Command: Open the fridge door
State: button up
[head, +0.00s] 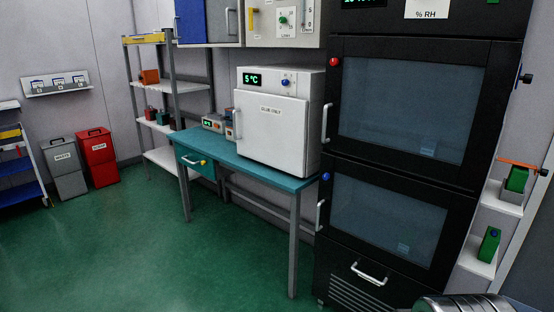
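A small white fridge (272,130) stands on a teal table in the middle of the head view. A green "5°C" display (253,79) and a blue knob (285,82) sit on its top panel. Its white door (270,135) carries a label and looks shut. A pale upright handle (237,124) shows at the door's left edge. My gripper is not in view.
The teal table (230,158) has a drawer (196,163) and small devices (213,122) left of the fridge. A tall black cabinet (335,180) with two glass doors stands close on the right. Wall cabinets (208,22) hang above. The green floor (150,245) is clear at front left.

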aim_at(271, 130)
jog(key=u, duration=0.1)
jog(key=i, duration=1)
jog(key=u, duration=0.4)
jog(key=i, duration=0.9)
jog(key=u, duration=0.75)
jog(key=i, duration=0.75)
jog(key=u, duration=0.8)
jog(key=i, duration=1.1)
jog(key=u, duration=0.45)
